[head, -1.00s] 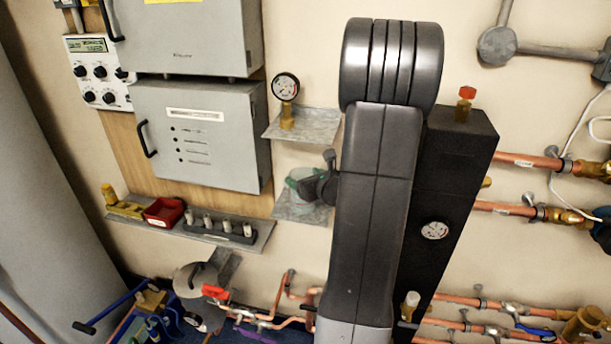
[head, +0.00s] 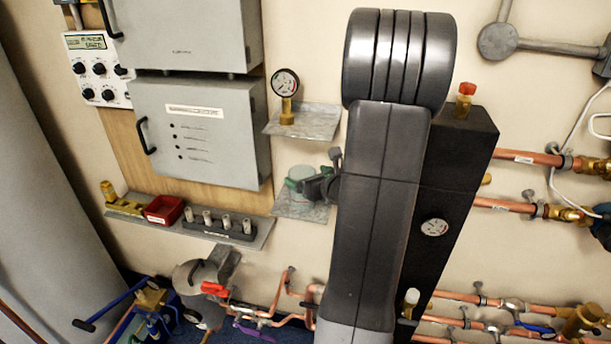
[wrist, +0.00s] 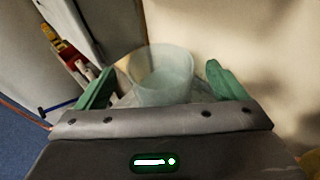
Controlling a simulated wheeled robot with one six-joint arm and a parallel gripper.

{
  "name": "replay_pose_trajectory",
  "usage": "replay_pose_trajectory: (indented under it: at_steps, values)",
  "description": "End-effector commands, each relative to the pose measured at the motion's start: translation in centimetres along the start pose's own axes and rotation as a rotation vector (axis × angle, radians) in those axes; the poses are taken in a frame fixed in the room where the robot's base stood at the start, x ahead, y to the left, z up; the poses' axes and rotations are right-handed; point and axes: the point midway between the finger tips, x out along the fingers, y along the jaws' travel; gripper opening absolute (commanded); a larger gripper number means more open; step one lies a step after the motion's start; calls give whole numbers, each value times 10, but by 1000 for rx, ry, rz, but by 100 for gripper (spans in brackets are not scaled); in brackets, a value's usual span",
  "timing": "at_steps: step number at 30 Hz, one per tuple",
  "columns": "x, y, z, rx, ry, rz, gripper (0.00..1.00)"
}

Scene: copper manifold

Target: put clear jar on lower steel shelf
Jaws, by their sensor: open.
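The clear jar (wrist: 163,76) stands upright between the fingers of my gripper (wrist: 160,88) in the wrist view, with a visible gap on the right side. The green fingers are spread apart and open. In the head view, my gripper (head: 316,186) is at the lower steel shelf (head: 302,211), and the pale jar (head: 300,172) shows just behind and above the gripper. The jar appears to rest on the shelf, though its base is partly hidden by the gripper.
The upper steel shelf (head: 312,121) just above holds a pressure gauge (head: 286,85). A long shelf (head: 262,232) at left carries a red bin (head: 164,210) and a dark rack (head: 222,227). Copper pipes (head: 290,295) run below. A grey cabinet (head: 205,130) hangs at left.

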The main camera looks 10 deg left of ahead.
Motion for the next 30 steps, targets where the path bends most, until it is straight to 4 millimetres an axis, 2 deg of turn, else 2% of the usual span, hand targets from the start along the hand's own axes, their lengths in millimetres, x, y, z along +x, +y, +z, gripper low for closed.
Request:
replay_pose_trajectory:
  at_steps: [9,15,21,30]
  values:
    - [-65,-1,0,-2,-1,-4,91]
    - [-90,0,0,-1,-1,-2,91]
    - [-98,0,0,-1,-1,-1,91]
    - [-98,0,0,-1,-1,0,91]
